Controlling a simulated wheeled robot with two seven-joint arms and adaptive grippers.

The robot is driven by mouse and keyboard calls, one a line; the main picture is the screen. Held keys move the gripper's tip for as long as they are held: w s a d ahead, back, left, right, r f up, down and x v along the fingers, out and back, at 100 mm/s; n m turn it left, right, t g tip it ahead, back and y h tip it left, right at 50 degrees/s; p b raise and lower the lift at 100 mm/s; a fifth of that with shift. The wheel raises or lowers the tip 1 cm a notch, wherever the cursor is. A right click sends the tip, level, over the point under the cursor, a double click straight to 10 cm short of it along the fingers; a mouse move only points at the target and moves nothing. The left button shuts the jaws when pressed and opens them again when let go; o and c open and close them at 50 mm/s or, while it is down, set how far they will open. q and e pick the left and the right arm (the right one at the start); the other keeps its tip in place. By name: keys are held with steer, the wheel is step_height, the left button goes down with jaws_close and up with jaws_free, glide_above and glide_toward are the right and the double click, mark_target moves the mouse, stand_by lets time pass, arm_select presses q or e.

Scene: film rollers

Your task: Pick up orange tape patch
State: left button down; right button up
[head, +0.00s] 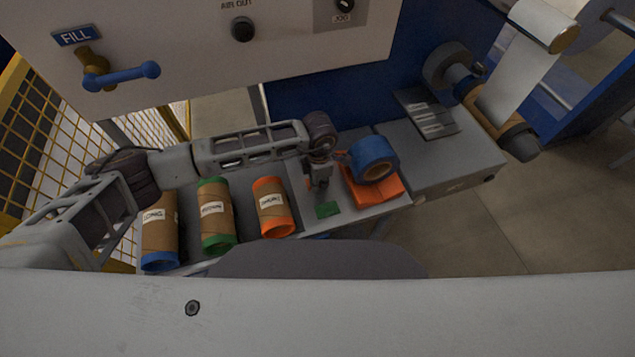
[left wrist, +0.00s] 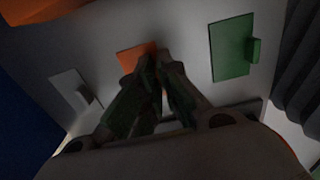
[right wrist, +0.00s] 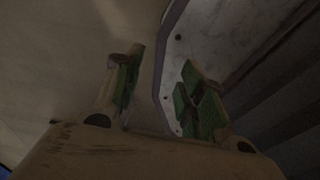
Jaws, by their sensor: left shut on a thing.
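The orange tape patch (left wrist: 136,58) lies flat on the pale grey table in the left wrist view. My left gripper (left wrist: 161,58) reaches down at its right part, its fingertips shut together on the patch and hiding some of it. In the head view my left gripper (head: 318,187) points down at the table behind the green patch (head: 327,209), and the orange patch is mostly hidden there. The green patch with its upright tab (left wrist: 232,47) lies to the right in the left wrist view. My right gripper (right wrist: 158,82) is open and empty, away from the patches.
A white patch (left wrist: 72,92) lies left of the orange one. Blue, green and orange-ended tubes (head: 160,232) (head: 215,215) (head: 272,207) lie left of the gripper. A blue tape roll (head: 375,157) rests on an orange stack (head: 372,188) close on its right.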

steer(key=shift+a, duration=0.15)
arm_select(q)
steer(key=shift+r, duration=0.5)
step_height(320, 180, up, 9)
steer(key=b, duration=0.1)
arm_select(e)
steer(key=shift+w+d+f, duration=0.35)
steer(key=shift+d+f, duration=0.25)
steer(key=shift+f, duration=0.05)
steer(key=shift+a, duration=0.15)
steer(key=shift+s, duration=0.1)
